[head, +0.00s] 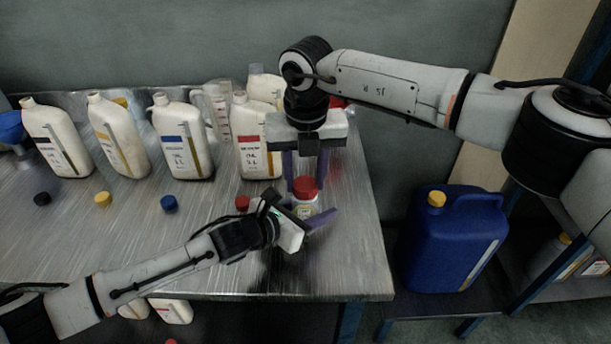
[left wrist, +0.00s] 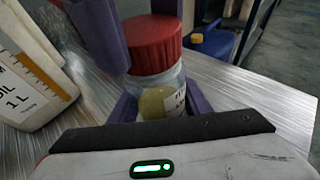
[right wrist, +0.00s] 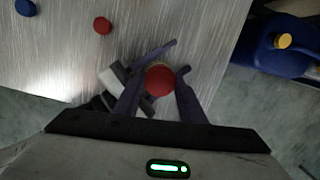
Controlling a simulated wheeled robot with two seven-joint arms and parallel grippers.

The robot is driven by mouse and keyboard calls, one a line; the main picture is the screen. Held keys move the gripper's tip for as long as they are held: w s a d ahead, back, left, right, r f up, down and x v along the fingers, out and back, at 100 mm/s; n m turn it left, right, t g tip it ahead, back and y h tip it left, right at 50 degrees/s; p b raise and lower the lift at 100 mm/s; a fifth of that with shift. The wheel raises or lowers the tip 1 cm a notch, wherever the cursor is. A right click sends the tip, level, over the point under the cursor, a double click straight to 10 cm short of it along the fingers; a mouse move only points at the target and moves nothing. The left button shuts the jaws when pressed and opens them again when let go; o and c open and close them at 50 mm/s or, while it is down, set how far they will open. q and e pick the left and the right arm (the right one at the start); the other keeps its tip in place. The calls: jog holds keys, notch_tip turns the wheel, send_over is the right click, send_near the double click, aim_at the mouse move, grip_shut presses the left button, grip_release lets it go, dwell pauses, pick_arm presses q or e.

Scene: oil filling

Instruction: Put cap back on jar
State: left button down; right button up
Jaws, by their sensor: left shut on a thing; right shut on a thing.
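The jar (head: 306,203) is a small clear jar with a pale label, upright near the right front of the metal table. It also shows in the left wrist view (left wrist: 170,82). The red cap (head: 304,186) sits at the top of the jar; in the left wrist view (left wrist: 153,42) it looks level on the jar mouth. I cannot tell if it is screwed down. My left gripper (head: 318,219) is shut around the jar body from the side. My right gripper (head: 305,180) points down from above, its purple fingers shut on the red cap (right wrist: 160,81).
White bottles (head: 184,140) stand in a row at the back, with a clear measuring jug (head: 218,108) among them. Loose black, yellow, blue (head: 169,203) and red (head: 242,203) caps lie in front. A blue canister (head: 452,240) stands right of the table.

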jog(key=m, duration=0.7)
jog(key=shift+a+h, duration=0.1)
jog(key=shift+h, duration=0.3)
jog(key=m, duration=0.4)
jog(key=shift+m+g+h, duration=0.3)
jog(key=shift+m, duration=0.1)
jog(key=m, duration=0.2)
jog(key=shift+m, duration=0.4)
jog(key=m, duration=0.5)
jog(key=shift+w+g, duration=0.1)
jog(key=shift+g, duration=0.3)
jog(key=m, duration=0.5)
jog(key=shift+m+g, duration=0.4)
jog(key=o, duration=1)
